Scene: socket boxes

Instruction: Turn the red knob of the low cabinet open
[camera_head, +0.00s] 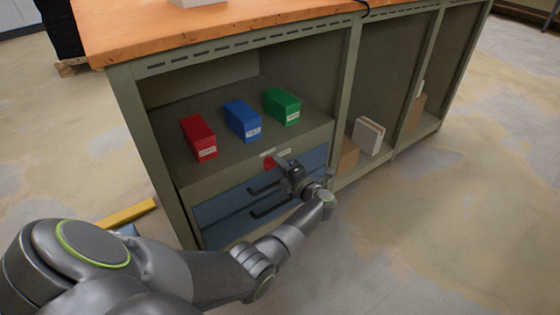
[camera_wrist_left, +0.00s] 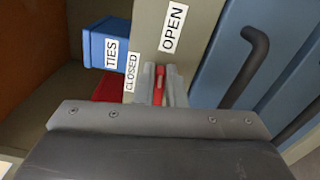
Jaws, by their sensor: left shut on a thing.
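The red knob (camera_head: 269,163) sits on the green-grey front rail of the low cabinet (camera_head: 230,165), just above the blue drawers. My left gripper (camera_head: 281,163) is at the knob and partly covers it. In the left wrist view the knob (camera_wrist_left: 159,86) shows as a narrow red bar between the two grey fingers, which are shut on it. An OPEN label (camera_wrist_left: 174,27) and a CLOSED label (camera_wrist_left: 131,72) are on the rail beyond the fingertips. The knob's exact turn angle is hard to tell. My right gripper is not in view.
Red (camera_head: 199,138), blue (camera_head: 242,120) and green (camera_head: 282,105) boxes stand on the shelf above the knob. Blue drawers (camera_head: 225,208) with dark bar handles (camera_head: 270,207) lie below, close to my gripper. An orange worktop (camera_head: 200,38) overhangs above. The floor at right is clear.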

